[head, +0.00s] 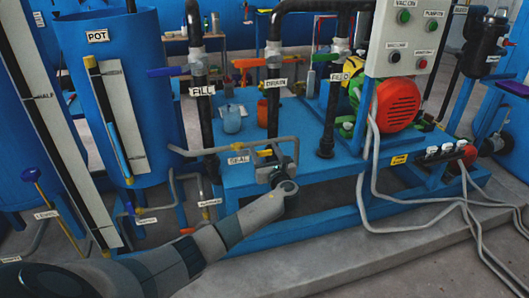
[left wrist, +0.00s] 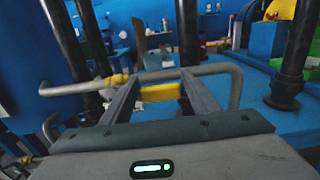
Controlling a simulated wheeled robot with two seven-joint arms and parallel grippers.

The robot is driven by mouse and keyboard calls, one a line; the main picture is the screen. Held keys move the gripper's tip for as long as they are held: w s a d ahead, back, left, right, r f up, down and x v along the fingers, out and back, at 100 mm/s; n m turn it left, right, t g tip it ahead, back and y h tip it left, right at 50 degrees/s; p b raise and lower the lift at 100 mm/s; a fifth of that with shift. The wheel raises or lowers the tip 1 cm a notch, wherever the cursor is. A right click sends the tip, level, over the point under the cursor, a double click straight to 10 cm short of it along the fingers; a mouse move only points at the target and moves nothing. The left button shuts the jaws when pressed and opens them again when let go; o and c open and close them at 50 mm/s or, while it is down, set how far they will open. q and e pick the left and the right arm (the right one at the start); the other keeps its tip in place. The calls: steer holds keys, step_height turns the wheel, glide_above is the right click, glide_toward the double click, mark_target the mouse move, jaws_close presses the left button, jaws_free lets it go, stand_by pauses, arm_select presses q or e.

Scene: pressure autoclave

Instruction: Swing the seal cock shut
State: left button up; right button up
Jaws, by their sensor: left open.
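The seal cock is on the grey bent pipe beside the SEAL label (head: 238,160) in the head view. Its yellow lever (head: 265,153) shows just beyond my left gripper (head: 277,166). In the left wrist view the yellow lever (left wrist: 162,92) lies crosswise between the two open fingers of my left gripper (left wrist: 160,77), roughly along the grey pipe (left wrist: 205,70). A yellow fitting (left wrist: 118,80) sits on the pipe near the left finger. I cannot tell whether either finger touches the lever. My right gripper is not in view.
A blue POT tank (head: 115,60) stands left. A red motor (head: 397,103) and control box (head: 405,40) stand right.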

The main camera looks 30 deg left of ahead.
arm_select(q)
steer(key=shift+a, duration=0.1)
steer(key=c, duration=1.2)
